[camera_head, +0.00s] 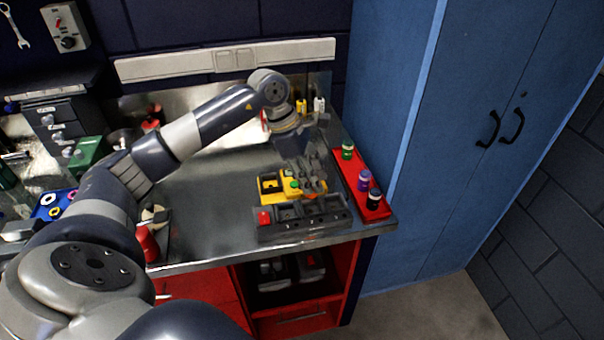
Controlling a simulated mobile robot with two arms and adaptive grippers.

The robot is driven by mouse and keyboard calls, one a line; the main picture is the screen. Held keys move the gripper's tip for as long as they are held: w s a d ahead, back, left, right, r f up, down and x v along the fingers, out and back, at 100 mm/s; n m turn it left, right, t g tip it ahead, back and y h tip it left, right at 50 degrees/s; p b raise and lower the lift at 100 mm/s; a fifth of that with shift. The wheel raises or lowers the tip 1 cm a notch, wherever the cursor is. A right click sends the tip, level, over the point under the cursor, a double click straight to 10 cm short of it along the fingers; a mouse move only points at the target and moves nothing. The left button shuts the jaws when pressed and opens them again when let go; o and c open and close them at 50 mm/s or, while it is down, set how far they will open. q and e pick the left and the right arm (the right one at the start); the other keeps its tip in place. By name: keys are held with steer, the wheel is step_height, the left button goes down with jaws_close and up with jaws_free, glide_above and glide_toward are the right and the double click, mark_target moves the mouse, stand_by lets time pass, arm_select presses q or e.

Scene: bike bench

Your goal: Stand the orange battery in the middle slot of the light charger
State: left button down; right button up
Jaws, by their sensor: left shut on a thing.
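My left gripper (313,181) reaches in over the right part of the bench, fingers pointing down. It is shut on a small orange thing (309,196), likely the orange battery, mostly hidden by the fingers. Just in front is a dark grey slotted block (331,222), with a red piece (264,217) at its left end. Behind it is a yellow block (268,197) with a dark opening at left and a green-topped piece (294,186); its right part is hidden by the gripper. I cannot tell which block is the light charger, nor whether the orange thing touches either. My right gripper is not in view.
A red tray (353,182) with green, purple and black-capped bottles stands close to the right of my left gripper. A blue cabinet (440,150) rises beyond the bench's right edge. The metal bench top (215,205) left of the blocks is clear.

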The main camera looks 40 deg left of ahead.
mark_target(311, 196)
arm_select(q)
steer(key=shift+w+f+b, duration=0.1)
steer(key=shift+f+b, duration=0.3)
steer(key=shift+f, duration=0.4)
step_height(311, 196, down, 3)
steer(key=shift+f+b, duration=0.15)
steer(key=shift+b, duration=0.85)
steer(key=shift+f, duration=0.35)
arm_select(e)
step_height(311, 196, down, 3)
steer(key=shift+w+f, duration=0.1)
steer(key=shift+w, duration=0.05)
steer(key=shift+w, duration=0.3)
arm_select(q)
steer(key=shift+b, duration=0.5)
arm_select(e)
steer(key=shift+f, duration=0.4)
arm_select(q)
steer(key=shift+f+b, duration=0.55)
steer(key=shift+f, duration=0.05)
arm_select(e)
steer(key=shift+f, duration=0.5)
arm_select(q)
steer(key=c, duration=1.6)
jaws_free()
steer(key=shift+o, duration=0.2)
